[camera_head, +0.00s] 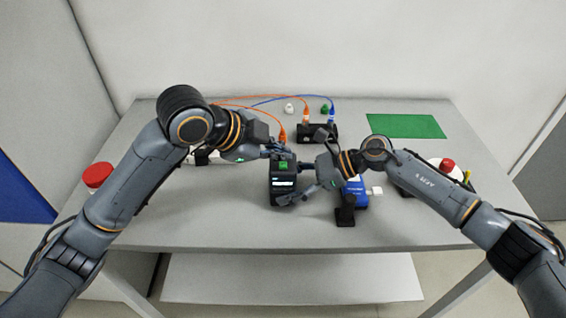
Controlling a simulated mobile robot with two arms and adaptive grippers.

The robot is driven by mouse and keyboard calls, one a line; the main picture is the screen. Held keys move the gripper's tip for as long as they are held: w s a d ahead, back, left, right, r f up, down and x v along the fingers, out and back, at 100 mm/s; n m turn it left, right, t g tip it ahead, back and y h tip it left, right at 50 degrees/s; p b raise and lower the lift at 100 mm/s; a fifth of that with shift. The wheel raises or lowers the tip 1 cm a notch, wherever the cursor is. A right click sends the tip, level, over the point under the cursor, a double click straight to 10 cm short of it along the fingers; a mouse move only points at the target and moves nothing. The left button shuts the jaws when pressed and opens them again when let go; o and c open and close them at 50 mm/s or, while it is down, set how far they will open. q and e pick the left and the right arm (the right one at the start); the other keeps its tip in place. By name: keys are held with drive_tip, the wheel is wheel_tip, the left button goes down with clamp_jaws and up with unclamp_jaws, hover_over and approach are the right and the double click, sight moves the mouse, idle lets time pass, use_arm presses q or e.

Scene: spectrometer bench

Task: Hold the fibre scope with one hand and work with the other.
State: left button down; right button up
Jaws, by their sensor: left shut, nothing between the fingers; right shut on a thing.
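The fibre scope (283,185) is a black box with a small lit screen and a green patch on top, near the middle of the table. My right gripper (294,184) comes in from the right and is shut on the scope. My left gripper (275,150) is just behind the scope's top, shut and empty. An orange connector (283,136) on an orange cable stands just beyond the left fingertips; whether they touch cannot be told. A black port box (318,137) behind has an orange plug (306,117) and a blue plug (332,116) in it.
A white cap (289,108) and a green cap (325,109) lie at the back. A green mat (405,125) is at back right. A blue box (356,189) and black stand (345,211) are right of the scope. Red knobs (97,175) (447,164) are at both sides. The front table is clear.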

sight(280, 166)
use_arm(q)
drive_tip(key=shift+f, duration=0.35)
drive_tip(key=shift+f, duration=0.4)
idle(0.8)
drive_tip(key=shift+r, duration=0.85)
drive_tip(key=shift+r, duration=2.5)
use_arm(e)
drive_tip(key=o, duration=0.9)
